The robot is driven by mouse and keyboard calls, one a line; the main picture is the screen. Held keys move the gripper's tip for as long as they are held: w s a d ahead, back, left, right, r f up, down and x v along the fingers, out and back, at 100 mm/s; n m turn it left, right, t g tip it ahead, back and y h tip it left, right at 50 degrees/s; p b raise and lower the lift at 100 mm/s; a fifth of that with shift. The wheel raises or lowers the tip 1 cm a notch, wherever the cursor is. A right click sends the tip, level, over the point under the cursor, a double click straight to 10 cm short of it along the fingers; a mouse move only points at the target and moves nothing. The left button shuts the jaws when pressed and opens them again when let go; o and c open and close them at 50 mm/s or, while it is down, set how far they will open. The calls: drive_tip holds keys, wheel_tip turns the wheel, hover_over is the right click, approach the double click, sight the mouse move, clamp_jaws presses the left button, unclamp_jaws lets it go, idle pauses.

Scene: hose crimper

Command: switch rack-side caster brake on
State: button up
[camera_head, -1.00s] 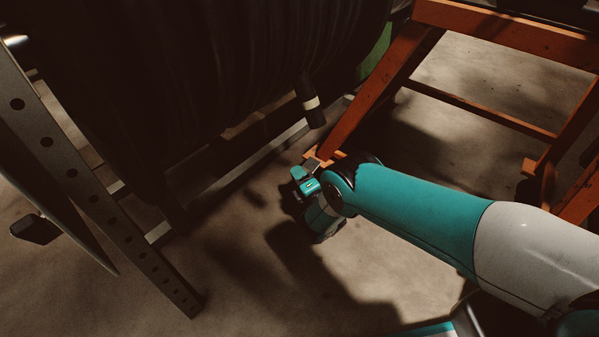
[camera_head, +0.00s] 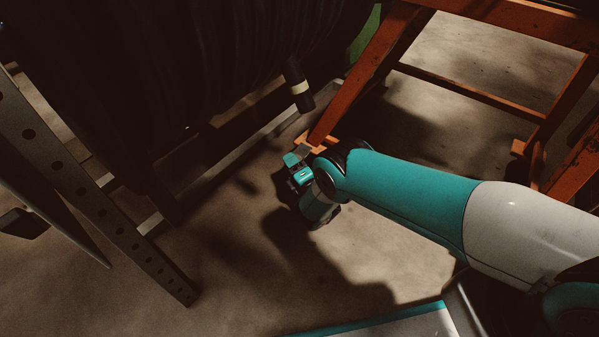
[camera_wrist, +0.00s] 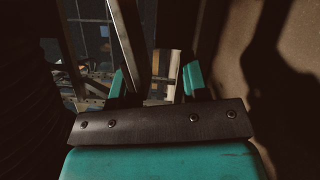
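The orange rack (camera_head: 357,93) stands at the upper right in the head view. Its near leg slants down to a small orange foot plate (camera_head: 328,143). My gripper (camera_head: 292,160) is low, close beside that foot, and partly hides what is under it. I cannot make out the caster or its brake there. In the wrist view my gripper (camera_wrist: 155,80) shows two teal fingers spread apart. No held thing shows between them; a tan and dark upright shape (camera_wrist: 163,66) appears beyond the fingers. Contact with the rack cannot be told.
A large dark hose reel (camera_head: 200,70) fills the upper left. A dark hose end with a pale band (camera_head: 299,86) hangs above my gripper. A perforated steel upright (camera_head: 112,222) stands at left. The concrete floor (camera_head: 240,265) below is clear.

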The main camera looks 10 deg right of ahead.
drive_tip(key=p+v, duration=1.4)
drive_tip(key=v, duration=0.3)
drive_tip(key=shift+s, duration=0.25)
drive_tip(key=shift+d+f, duration=0.1)
drive_tip(key=shift+f, duration=0.05)
